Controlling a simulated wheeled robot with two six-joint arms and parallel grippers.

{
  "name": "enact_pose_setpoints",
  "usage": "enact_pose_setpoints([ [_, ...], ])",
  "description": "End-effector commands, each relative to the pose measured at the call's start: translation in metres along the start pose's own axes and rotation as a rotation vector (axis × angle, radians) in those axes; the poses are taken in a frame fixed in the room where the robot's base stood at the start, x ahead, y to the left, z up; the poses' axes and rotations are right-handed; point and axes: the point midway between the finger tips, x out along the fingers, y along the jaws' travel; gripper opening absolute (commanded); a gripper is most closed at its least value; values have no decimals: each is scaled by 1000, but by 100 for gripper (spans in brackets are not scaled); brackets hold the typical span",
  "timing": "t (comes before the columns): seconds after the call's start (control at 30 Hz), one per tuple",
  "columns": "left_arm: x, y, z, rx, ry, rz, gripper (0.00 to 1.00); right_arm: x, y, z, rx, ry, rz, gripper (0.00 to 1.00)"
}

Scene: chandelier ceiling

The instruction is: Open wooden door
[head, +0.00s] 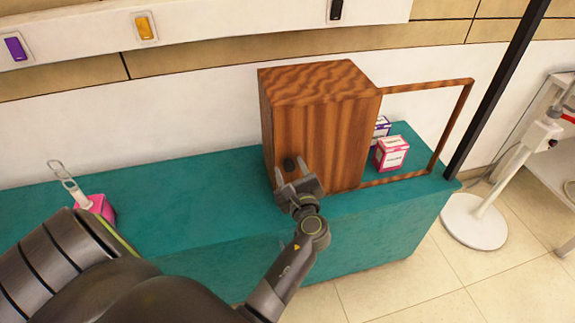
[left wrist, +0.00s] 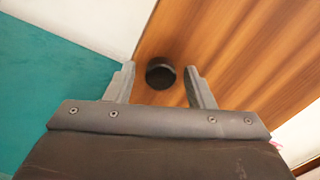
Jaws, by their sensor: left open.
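The wooden cabinet (head: 320,85) stands on the teal counter. Its striped wooden door (head: 325,135) faces me and carries a round black knob (head: 289,164) low on its left side. My left gripper (head: 292,173) is open in front of the knob. In the left wrist view, the knob (left wrist: 160,73) shows between the two fingertips of the gripper (left wrist: 158,80), with a gap on each side. I cannot tell how far the fingers reach along the knob. My right gripper is in neither view.
A wooden frame (head: 468,95) extends from the cabinet's right side, with small pink and purple boxes (head: 392,153) by it. A pink object with a metal loop (head: 96,206) stands at the left on the teal counter (head: 180,195). A dark post (head: 497,90) rises at the right.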

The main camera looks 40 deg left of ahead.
Motion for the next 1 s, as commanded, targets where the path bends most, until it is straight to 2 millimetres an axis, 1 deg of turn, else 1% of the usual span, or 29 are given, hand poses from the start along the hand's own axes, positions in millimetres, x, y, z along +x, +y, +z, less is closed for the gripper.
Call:
enact_pose_setpoints([
  [0.23,0,0,0,0,0,0,49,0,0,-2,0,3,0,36],
  [0.27,0,0,0,0,0,0,46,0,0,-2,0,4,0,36],
  [0.6,0,0,0,0,0,0,2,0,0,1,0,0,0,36],
  [0.63,0,0,0,0,0,0,0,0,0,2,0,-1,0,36],
  [0.87,2,0,0,0,-1,-1,0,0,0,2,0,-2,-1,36],
  [1.0,12,-2,1,1,-3,-2,0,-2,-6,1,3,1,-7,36],
])
